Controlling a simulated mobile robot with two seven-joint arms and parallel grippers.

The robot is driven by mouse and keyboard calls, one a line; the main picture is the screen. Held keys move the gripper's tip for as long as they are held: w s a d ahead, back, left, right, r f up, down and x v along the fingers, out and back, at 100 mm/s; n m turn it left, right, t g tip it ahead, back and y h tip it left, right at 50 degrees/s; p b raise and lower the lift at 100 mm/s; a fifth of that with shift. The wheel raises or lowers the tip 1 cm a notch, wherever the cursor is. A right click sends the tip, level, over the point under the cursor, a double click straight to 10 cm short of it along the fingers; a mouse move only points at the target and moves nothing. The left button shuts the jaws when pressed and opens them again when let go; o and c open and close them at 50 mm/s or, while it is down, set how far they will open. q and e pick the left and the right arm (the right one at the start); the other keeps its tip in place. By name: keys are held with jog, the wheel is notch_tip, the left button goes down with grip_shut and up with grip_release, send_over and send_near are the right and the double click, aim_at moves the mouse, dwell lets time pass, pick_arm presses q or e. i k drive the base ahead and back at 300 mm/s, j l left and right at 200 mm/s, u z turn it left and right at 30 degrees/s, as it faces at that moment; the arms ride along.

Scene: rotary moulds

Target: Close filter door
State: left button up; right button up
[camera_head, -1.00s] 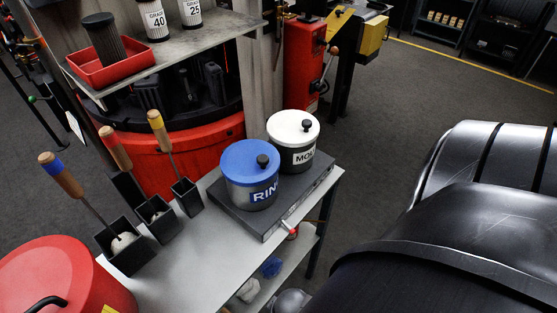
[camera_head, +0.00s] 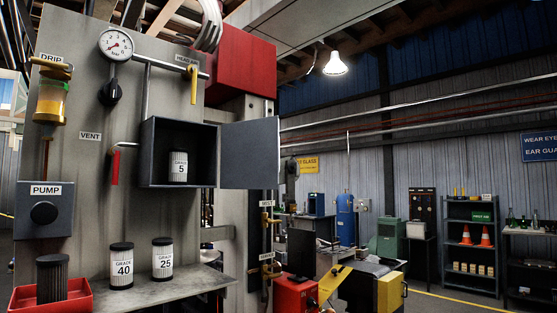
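The filter door (camera_head: 250,154) is a flat grey panel that stands open, swung out to the right of its box. The filter box (camera_head: 146,157) is a dark grey open-fronted housing on the machine's upright panel. A filter marked GRADE 5 (camera_head: 178,167) stands upright inside it. Neither of my grippers is in view.
Filters marked 40 (camera_head: 121,266) and 25 (camera_head: 162,258) stand on a metal shelf (camera_head: 178,291) below the box. A red tray (camera_head: 77,301) holds a dark filter (camera_head: 52,277). A red-handled valve (camera_head: 115,166) is left of the box. The space right of the door looks open.

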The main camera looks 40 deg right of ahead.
aim_at(249, 149)
jog(key=l+u, duration=0.1)
jog(key=l, duration=0.35)
jog(key=k+l+u, duration=0.15)
jog(key=l, duration=0.25)
jog(key=l+u, duration=0.1)
jog(key=l, duration=0.35)
jog(key=k+l+u, duration=0.1)
jog(key=l, duration=0.3)
jog(key=k+l+u, duration=0.15)
jog(key=l, duration=0.25)
